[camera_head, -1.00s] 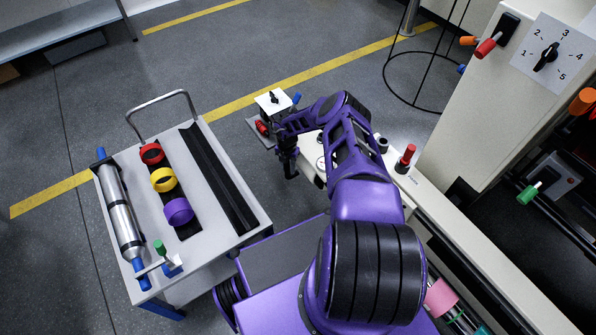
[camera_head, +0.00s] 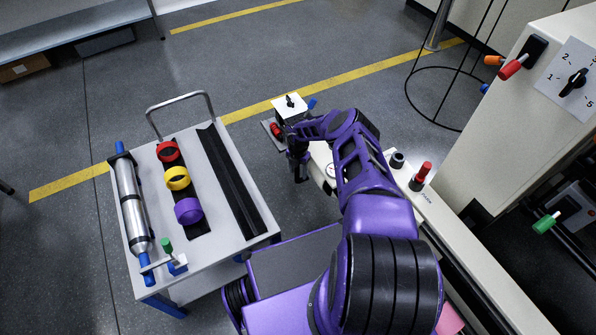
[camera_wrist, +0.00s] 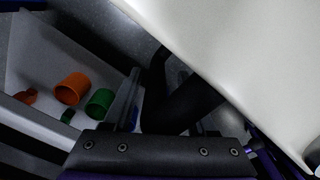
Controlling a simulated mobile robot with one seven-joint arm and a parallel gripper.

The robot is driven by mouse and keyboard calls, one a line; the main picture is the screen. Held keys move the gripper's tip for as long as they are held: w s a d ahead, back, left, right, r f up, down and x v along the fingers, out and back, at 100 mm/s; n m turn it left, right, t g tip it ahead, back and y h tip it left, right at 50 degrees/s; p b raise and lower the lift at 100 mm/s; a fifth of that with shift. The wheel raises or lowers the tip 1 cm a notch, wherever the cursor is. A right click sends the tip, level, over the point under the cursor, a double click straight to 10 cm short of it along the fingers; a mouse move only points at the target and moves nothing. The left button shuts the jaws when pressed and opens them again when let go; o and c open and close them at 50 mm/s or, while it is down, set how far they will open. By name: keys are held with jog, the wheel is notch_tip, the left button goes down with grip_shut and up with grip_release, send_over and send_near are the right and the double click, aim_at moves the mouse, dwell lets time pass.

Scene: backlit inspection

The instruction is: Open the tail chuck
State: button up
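I cannot tell for certain which part is the tail chuck. At the far end of the pale machine bed (camera_head: 437,212) stands a small unit with a white top (camera_head: 290,105), a black knob on top, a blue handle (camera_head: 311,103) and a red part (camera_head: 276,130) beside it. My arm reaches over the bed's far end. My gripper (camera_head: 298,170) points down just in front of this unit, dark and partly hidden by my arm. In the wrist view, its dark body fills the bottom and a pale surface the upper right. Its fingers are too dark to read, and no hold is visible.
A grey cart (camera_head: 268,226) at left carries a silver roller (camera_head: 132,208), red, yellow and purple rings and a black channel. A red-topped post (camera_head: 422,174) stands on the bed. The wrist view shows an orange cup (camera_wrist: 72,88) and a green cup (camera_wrist: 99,103).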

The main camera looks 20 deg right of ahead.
notch_tip(320, 180, up, 17)
jog(key=p, duration=0.4)
jog(key=shift+r, duration=0.2)
dwell(0.5)
